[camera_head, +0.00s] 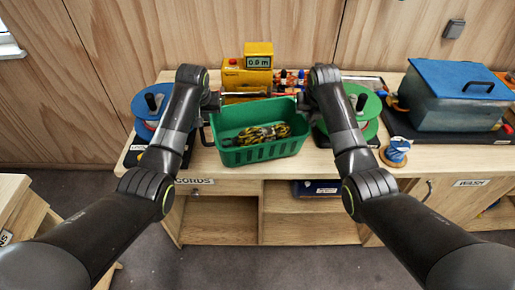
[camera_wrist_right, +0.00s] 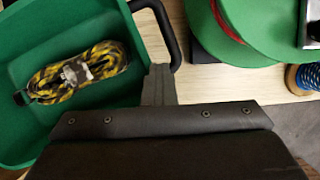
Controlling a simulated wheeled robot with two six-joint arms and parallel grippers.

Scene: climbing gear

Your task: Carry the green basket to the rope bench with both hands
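The green basket (camera_head: 262,154) sits upright on the wooden bench, with a coiled yellow-and-black rope (camera_head: 256,134) inside. It also shows in the right wrist view (camera_wrist_right: 28,128). Its black left handle (camera_head: 203,136) sticks out at the side. My left gripper (camera_head: 211,101) is at the far end of that handle; its fingers are too small and dark to read. My right gripper (camera_head: 303,101) is at the basket's right side. In the right wrist view its fingers (camera_wrist_right: 158,85) are close together on the black right handle (camera_wrist_right: 172,28). Part of that handle is hidden.
A blue reel (camera_head: 141,104) stands left of the basket and a green reel (camera_head: 371,104) right of it. A yellow meter (camera_head: 257,62) stands behind. A blue-lidded bin (camera_head: 455,110) and a small blue spool (camera_head: 397,150) are further right. Another wooden bench (camera_head: 14,196) is at the left edge.

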